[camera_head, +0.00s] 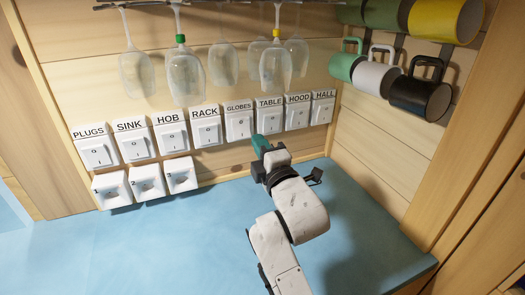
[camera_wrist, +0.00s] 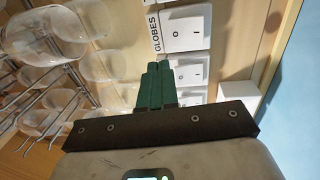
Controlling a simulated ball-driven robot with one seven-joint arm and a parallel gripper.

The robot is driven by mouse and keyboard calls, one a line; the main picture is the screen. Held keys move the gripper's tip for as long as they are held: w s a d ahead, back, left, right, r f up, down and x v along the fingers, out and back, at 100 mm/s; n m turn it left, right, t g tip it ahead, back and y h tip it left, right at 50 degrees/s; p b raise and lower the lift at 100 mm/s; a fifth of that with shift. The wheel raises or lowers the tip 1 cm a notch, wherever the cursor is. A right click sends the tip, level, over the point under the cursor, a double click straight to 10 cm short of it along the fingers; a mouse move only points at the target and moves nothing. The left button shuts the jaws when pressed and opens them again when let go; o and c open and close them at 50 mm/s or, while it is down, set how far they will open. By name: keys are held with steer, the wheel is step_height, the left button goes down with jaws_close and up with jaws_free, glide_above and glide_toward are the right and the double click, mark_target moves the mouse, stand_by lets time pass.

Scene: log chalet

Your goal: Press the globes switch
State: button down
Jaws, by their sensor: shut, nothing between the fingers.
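The globes switch (camera_head: 238,125) is a white wall switch with a rocker, in a row of labelled switches between RACK and TABLE. It also shows in the wrist view at the top, turned sideways, with its GLOBES label and rocker (camera_wrist: 185,34). My gripper (camera_head: 259,142) has teal fingers, shut and empty, and appears just below and right of the globes switch in the head view. In the wrist view the fingertips (camera_wrist: 157,68) point toward the wall beside the switch label. I cannot tell whether they touch anything.
The RACK switch (camera_head: 206,126) and TABLE switch (camera_head: 269,115) flank the globes switch. Hanging glasses (camera_head: 185,75) are above the row, and mugs (camera_head: 421,94) hang at right. The blue counter (camera_head: 160,245) is clear.

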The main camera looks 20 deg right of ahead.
steer(key=shift+s+r, duration=0.15)
steer(key=shift+s, duration=0.55)
steer(key=shift+s+r, duration=0.1)
steer(key=shift+s, duration=0.6)
